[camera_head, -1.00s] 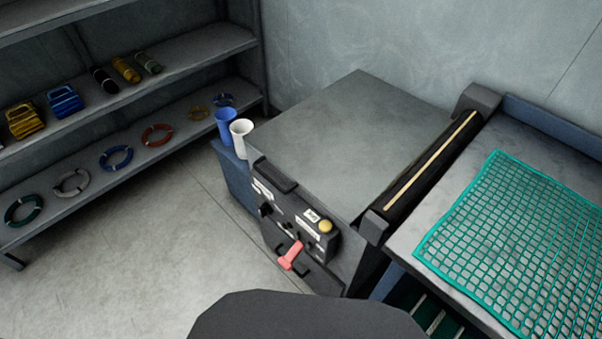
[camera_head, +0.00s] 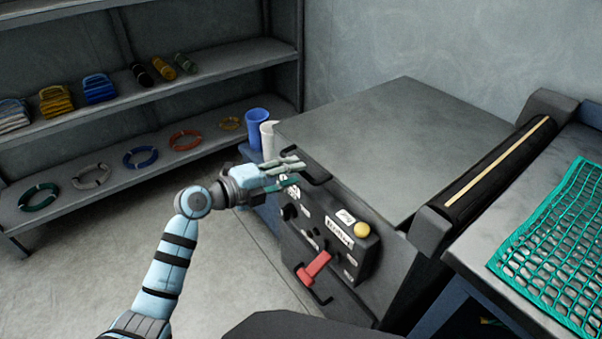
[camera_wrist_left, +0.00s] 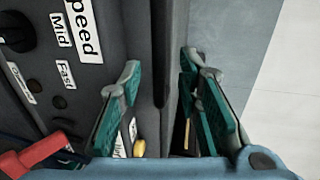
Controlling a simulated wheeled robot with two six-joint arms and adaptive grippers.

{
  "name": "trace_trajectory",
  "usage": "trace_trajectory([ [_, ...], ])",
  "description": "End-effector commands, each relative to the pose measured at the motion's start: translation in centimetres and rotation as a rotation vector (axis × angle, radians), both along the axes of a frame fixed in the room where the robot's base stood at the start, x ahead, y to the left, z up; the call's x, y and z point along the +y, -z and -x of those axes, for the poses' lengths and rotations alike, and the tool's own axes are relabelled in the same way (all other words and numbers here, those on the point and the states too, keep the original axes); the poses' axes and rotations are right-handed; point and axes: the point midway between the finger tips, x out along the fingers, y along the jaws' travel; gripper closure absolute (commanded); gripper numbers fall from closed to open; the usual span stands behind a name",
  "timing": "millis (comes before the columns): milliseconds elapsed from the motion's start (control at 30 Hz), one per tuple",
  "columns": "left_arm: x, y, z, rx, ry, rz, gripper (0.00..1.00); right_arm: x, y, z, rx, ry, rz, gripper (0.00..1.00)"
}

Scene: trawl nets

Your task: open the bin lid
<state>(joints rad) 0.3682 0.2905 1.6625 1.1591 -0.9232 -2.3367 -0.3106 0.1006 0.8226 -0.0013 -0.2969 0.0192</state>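The bin lid (camera_head: 400,130) is a flat grey panel lying shut on a dark box, with a black handle (camera_head: 316,175) at its front left edge. My left gripper (camera_head: 298,163) is at this handle, its teal-padded fingers apart. In the left wrist view my left gripper (camera_wrist_left: 160,105) is open, and a dark bar (camera_wrist_left: 168,50), apparently the handle, runs between the fingers with gaps at both sides. Whether a finger touches it I cannot tell. My right gripper is in no view.
Below the lid is a control panel (camera_head: 325,230) with a yellow button (camera_head: 362,229) and a red lever (camera_head: 315,267). Blue (camera_head: 257,122) and white (camera_head: 267,138) cups stand behind the gripper. A roller (camera_head: 495,175) and green net (camera_head: 560,255) are at right. Shelves (camera_head: 140,100) stand left.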

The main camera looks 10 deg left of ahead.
Motion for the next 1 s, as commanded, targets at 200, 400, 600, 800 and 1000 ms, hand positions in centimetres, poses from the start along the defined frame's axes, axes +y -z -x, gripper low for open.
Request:
trace_trajectory([
  [200,-2.0,0.7,-2.3,0.001,0.001,0.002,0.69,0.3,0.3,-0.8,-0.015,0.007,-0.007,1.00],
  [400,-2.2,0.8,-2.6,0.001,0.000,0.000,0.69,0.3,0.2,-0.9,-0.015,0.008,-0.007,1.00],
  [600,-2.2,0.8,-2.6,0.002,0.000,0.001,0.86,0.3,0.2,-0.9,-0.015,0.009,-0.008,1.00],
  [800,-2.2,0.8,-2.6,0.002,0.000,0.001,1.00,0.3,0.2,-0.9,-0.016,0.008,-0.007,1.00],
  [1000,-2.2,0.8,-2.6,0.002,0.000,0.001,1.00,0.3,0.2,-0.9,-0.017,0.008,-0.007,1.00],
])
